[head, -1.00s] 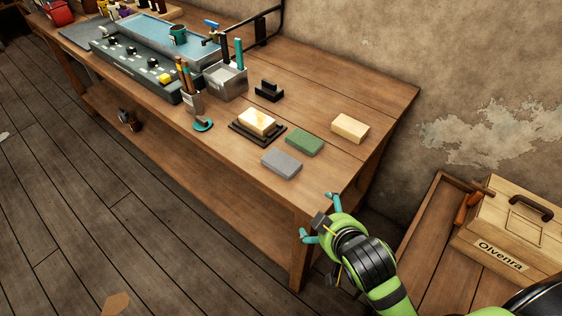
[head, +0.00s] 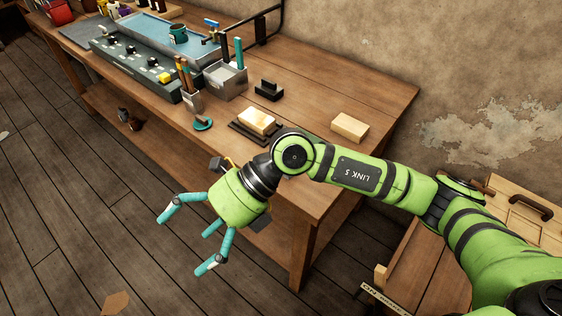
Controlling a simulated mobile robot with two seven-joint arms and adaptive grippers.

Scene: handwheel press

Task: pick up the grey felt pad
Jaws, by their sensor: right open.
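The grey felt pad is not visible now; my right arm covers the part of the bench where it lay in the earlier frame. The green pad that lay beside it is hidden as well. My right gripper (head: 190,240) is open and empty, with its teal fingers spread. It hangs in front of the bench's front edge, over the floor in the picture, pointing down and left. My left gripper is not in view.
A cream block on a black tray (head: 257,121) and a tan block (head: 349,128) sit on the wooden bench (head: 330,80). A grey bin (head: 225,80), a black holder (head: 269,91) and a pen cup (head: 191,101) stand farther left. A wooden box (head: 525,215) is at right.

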